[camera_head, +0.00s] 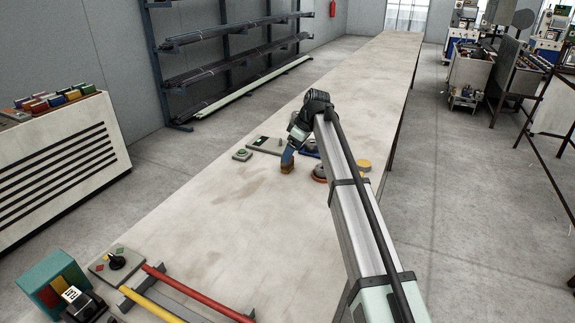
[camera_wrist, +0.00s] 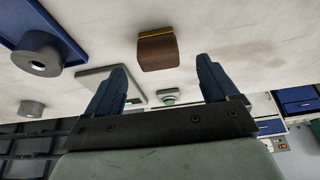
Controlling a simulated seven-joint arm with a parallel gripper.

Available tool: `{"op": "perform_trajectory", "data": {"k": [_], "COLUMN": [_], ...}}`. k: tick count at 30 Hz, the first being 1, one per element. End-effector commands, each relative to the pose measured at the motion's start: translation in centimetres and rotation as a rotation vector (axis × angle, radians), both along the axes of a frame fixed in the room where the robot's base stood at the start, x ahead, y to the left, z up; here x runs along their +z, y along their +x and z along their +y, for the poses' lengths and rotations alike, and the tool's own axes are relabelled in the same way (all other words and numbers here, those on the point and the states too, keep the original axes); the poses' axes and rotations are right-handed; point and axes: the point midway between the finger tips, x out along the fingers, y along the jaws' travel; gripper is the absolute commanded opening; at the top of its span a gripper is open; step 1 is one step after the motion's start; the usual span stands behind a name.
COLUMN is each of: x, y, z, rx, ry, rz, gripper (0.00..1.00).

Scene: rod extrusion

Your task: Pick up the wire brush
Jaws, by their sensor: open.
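A small brown block with a yellow edge, which looks like the wire brush (camera_wrist: 158,52), rests on the pale tabletop in the wrist view. It appears between and beyond my fingertips, with no finger seen touching it. In the head view the brown brush (camera_head: 287,169) shows just below the blue fingers of my gripper (camera_head: 288,156). My gripper (camera_wrist: 161,63) is open, its two blue fingers spread wide and empty in the wrist view. The exact gap between fingers and brush cannot be told.
A grey button box (camera_head: 242,155) and a grey panel (camera_head: 266,145) lie left of and behind the gripper. An orange-red disc (camera_head: 319,173) and a yellow disc (camera_head: 363,164) are to the right. A blue tray (camera_wrist: 60,28) holds a grey cylinder. The near left tabletop (camera_head: 215,215) is clear.

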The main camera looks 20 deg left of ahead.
Motion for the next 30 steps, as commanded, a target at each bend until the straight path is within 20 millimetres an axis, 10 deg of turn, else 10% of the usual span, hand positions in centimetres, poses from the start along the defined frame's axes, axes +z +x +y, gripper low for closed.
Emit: {"op": "perform_trajectory", "data": {"k": [25,30], "x": [-5.4,-5.4], "y": [0.2,0.2], "z": [2.1,2.1], "rx": [0.000,0.000], "ry": [0.001,0.001], "rz": [-0.001,-0.001], "gripper": [0.87,0.73]}}
